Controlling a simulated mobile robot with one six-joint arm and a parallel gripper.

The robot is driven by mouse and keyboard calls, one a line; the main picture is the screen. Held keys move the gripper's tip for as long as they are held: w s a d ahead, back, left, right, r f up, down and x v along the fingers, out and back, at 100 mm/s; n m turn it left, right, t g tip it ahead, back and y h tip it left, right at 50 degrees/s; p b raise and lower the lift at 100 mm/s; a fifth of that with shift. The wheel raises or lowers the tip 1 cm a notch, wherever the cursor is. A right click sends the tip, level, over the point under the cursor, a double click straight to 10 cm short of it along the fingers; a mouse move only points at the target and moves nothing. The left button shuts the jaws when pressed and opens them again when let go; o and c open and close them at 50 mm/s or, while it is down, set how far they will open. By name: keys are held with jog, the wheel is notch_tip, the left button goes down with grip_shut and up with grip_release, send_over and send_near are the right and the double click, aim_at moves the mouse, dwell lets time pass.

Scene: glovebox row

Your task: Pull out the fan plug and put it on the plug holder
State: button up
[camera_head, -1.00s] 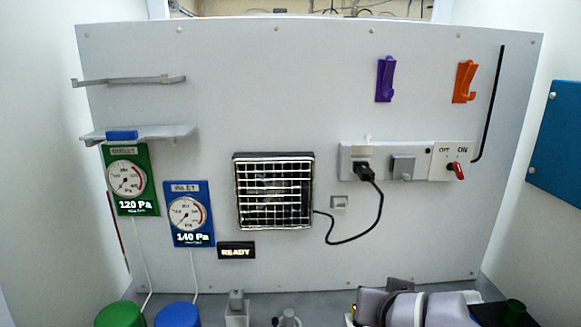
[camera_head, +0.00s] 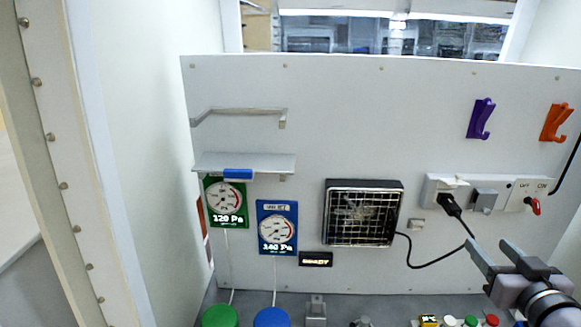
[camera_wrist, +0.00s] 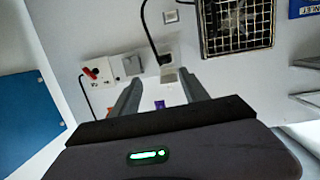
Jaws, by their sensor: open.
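The black fan plug (camera_head: 447,201) sits in the left socket of the white socket strip (camera_head: 431,189) on the back panel. Its black cord (camera_head: 409,252) loops down and left to the square grilled fan (camera_head: 361,214). A small pale square fitting (camera_head: 416,224) on the panel, between fan and strip, may be the plug holder; I cannot tell for sure. My gripper (camera_head: 489,251) is open and empty, below and right of the plug in the head view and apart from it. In the wrist view the scene is upside down, and the plug (camera_wrist: 166,60) shows just beyond the fingertips.
A red switch (camera_head: 533,206) marked OFF and ON is at the strip's right end. Purple (camera_head: 481,118) and orange (camera_head: 555,122) hooks hang above. A shelf (camera_head: 245,162) and two gauges are left of the fan. Small coloured-top items (camera_head: 471,321) stand below.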

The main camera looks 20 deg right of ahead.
aim_at(458, 213)
jog(key=shift+t+y, duration=0.3)
jog(key=shift+y, duration=0.2)
jog(key=x, duration=1)
jog(key=b+x, duration=0.1)
jog(key=x, duration=0.4)
jog(key=shift+w+d+r, duration=0.1)
jog(key=shift+w+r, duration=0.15)
jog(key=shift+r, duration=0.1)
jog(key=shift+c, duration=0.2)
grip_shut()
